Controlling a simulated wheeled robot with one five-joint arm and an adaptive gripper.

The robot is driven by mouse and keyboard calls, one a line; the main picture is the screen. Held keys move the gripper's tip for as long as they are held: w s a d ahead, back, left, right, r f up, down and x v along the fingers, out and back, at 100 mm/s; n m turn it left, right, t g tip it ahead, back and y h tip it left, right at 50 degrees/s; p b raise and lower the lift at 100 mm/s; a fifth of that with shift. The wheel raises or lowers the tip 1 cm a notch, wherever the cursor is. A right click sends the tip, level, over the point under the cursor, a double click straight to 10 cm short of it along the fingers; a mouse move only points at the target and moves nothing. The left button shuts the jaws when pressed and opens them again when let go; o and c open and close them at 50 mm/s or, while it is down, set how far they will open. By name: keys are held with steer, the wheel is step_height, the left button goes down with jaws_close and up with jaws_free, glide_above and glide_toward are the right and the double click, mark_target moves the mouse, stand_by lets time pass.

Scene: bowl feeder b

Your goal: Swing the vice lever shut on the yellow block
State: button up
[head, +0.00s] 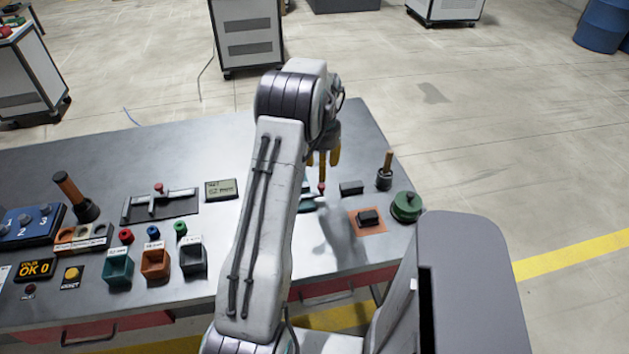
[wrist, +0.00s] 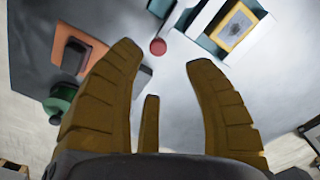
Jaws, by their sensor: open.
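The red lever knob (wrist: 158,47) lies just beyond and between the fingertips of my gripper (wrist: 164,57) in the wrist view. The knob also shows in the head view (head: 321,187), just below my gripper (head: 323,162). My gripper is open, pointing down, its brown-yellow fingers spread with nothing between them. I cannot tell whether a finger touches the knob. The yellow block (wrist: 219,42), with a grey top, sits between pale vice parts (wrist: 201,20) at the wrist view's upper right. In the head view my arm hides the block and most of the vice.
A dark block on an orange pad (head: 372,227), a green round part (head: 406,206) and a black box (head: 351,188) stand right of the knob. A wooden-handled post (head: 385,172) stands near the bench's right edge. Coloured bins (head: 155,262) are on the left.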

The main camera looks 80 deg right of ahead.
mark_target(322, 185)
steer(key=shift+a, duration=0.2)
steer(key=shift+f, duration=0.1)
steer(key=shift+m, duration=0.3)
steer(key=shift+f+p, duration=0.65)
steer(key=shift+f, duration=2.9)
jaws_close()
